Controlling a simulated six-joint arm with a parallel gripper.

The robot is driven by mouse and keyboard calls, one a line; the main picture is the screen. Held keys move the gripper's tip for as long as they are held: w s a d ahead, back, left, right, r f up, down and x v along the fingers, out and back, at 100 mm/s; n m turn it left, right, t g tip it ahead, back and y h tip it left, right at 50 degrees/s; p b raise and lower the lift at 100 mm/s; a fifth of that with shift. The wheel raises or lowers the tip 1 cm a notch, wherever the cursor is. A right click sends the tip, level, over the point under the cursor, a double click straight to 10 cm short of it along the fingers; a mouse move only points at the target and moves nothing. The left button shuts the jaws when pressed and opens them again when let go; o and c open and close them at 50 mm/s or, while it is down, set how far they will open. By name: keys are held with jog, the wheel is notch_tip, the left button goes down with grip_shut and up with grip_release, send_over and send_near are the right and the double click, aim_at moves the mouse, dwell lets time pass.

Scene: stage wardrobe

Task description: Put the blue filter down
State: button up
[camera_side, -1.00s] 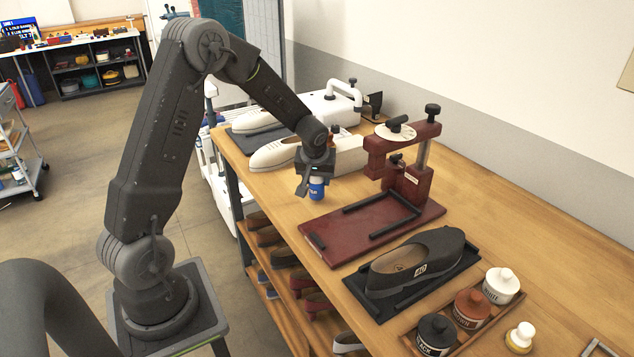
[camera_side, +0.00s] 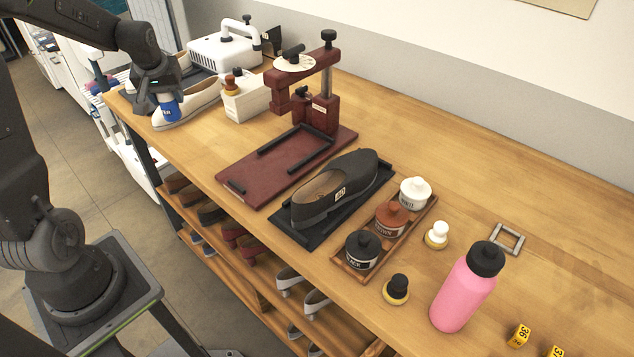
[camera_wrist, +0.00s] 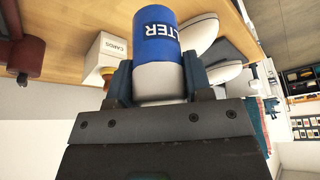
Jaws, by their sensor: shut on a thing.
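My gripper (camera_side: 160,102) is at the left end of the workbench, shut on the blue filter (camera_side: 169,111). In the wrist view the blue filter (camera_wrist: 154,38) shows a blue label with white letters reading "LTER" and a pale grey-white end. The fingers of my gripper (camera_wrist: 160,82) clasp that pale end from both sides. In the side view the filter hangs with its blue part downward, in front of the white shoes. I cannot tell how far it is above the bench.
White shoes (camera_side: 200,104) and a cream card box (camera_side: 246,99) stand close to the filter. A dark red press (camera_side: 236,172), a black shoe (camera_side: 335,190), a tray of jars (camera_side: 427,213) and a pink bottle (camera_side: 463,295) stand farther right. Bare wood (camera_side: 400,120) lies behind them.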

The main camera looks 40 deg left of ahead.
notch_tip(320, 180, up, 18)
jog(key=w+d+m+t+h, duration=0.15)
jog(key=w+d+m, duration=0.45)
jog(key=w+d, duration=0.6)
jog(key=w+d+m+h, duration=0.2)
jog(key=d+m, duration=0.2)
jog(key=d, duration=0.9)
jog(key=w+d+m+h, duration=0.2)
jog(key=d+m, duration=0.3)
jog(key=d, duration=0.8)
jog(key=s+d+m+g+h, duration=0.1)
jog(key=s+d+m, duration=0.25)
jog(key=d, duration=0.95)
notch_tip(320, 180, down, 18)
jog(key=r, duration=0.1)
jog(key=shift+m, duration=0.35)
jog(key=d+f, duration=0.2)
jog(key=d, duration=0.2)
jog(key=s+d+f, duration=0.1)
jog(key=d+f, duration=0.2)
jog(key=d, duration=0.1)
jog(key=d+f, duration=0.3)
jog(key=d, duration=0.1)
jog(key=shift+s+f, duration=0.15)
jog(key=shift+s, duration=0.05)
jog(key=shift+f, duration=1.85)
